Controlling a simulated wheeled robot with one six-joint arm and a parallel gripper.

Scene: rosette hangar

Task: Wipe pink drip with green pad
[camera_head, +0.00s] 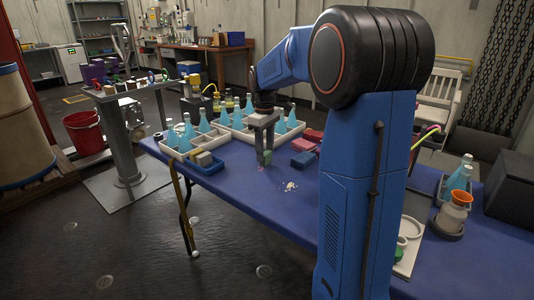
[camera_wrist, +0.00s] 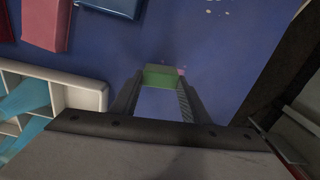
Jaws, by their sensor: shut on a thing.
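My gripper (camera_head: 264,150) is shut on the green pad (camera_head: 265,157), low over the blue table. In the wrist view the green pad (camera_wrist: 161,77) sits between the two fingertips. The pink drip (camera_head: 260,167) is a small pink mark on the tabletop beside the pad. In the wrist view a bit of the pink drip (camera_wrist: 182,71) shows at the pad's upper right edge. The rest of it may be hidden by the pad. I cannot tell whether the pad touches the table.
A white divided tray (camera_head: 230,133) with blue flasks stands behind the gripper. Red and blue blocks (camera_head: 304,159) lie just right of it. Pale crumbs (camera_head: 290,187) lie nearer the front. A blue tray (camera_head: 207,167) with sponges is at the left edge.

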